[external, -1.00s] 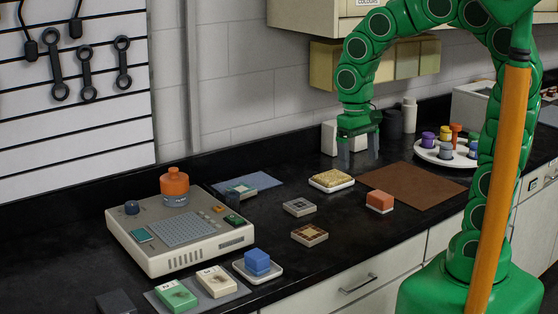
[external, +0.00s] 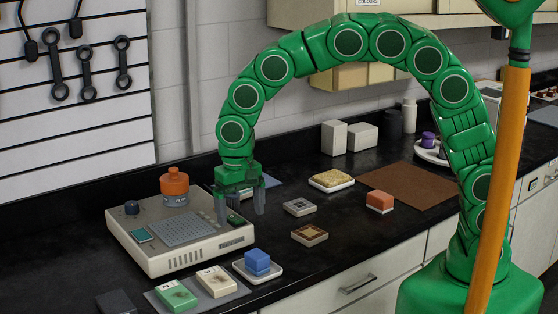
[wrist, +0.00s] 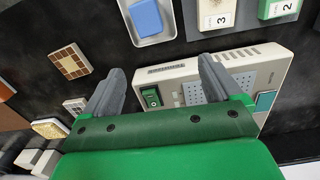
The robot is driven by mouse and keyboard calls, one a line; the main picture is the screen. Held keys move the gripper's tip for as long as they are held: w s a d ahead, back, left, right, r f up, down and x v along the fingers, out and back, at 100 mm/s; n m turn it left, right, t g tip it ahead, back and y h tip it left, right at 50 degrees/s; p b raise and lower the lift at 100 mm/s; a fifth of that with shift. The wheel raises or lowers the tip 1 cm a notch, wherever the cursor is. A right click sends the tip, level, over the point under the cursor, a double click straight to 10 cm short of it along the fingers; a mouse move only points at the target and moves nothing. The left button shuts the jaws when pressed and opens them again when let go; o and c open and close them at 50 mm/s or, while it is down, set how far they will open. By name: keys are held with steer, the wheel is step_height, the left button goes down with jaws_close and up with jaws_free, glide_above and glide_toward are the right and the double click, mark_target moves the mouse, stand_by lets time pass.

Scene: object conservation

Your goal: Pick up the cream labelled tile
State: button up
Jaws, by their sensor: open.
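The cream labelled tile (external: 216,281) lies on a grey mat beside a green labelled tile (external: 175,297) at the front left of the counter. In the wrist view the cream tile (wrist: 217,14) shows at the top edge, with a black "3" on it and its far end cut off. The green tile (wrist: 277,8) is to its right, marked "2". My gripper (external: 240,208) is open and empty, above the right end of the grey device, behind and above the cream tile. In the wrist view its fingers (wrist: 160,85) point toward the device and the tiles.
A blue block (external: 257,261) on a white dish (external: 259,276) is right of the cream tile. Patterned tiles (external: 309,235) lie further right, with bare counter around them.

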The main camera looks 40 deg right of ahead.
glide_above(216, 277)
step_height(216, 277, down, 4)
steer(key=shift+a+r, duration=0.1)
steer(key=shift+r, duration=0.05)
steer(key=shift+s+a+f, duration=0.15)
steer(key=shift+f, duration=0.05)
steer(key=shift+d+f, duration=0.2)
steer(key=shift+f, duration=3.6)
steer(key=c, duration=1.3)
steer(key=shift+r, duration=0.1)
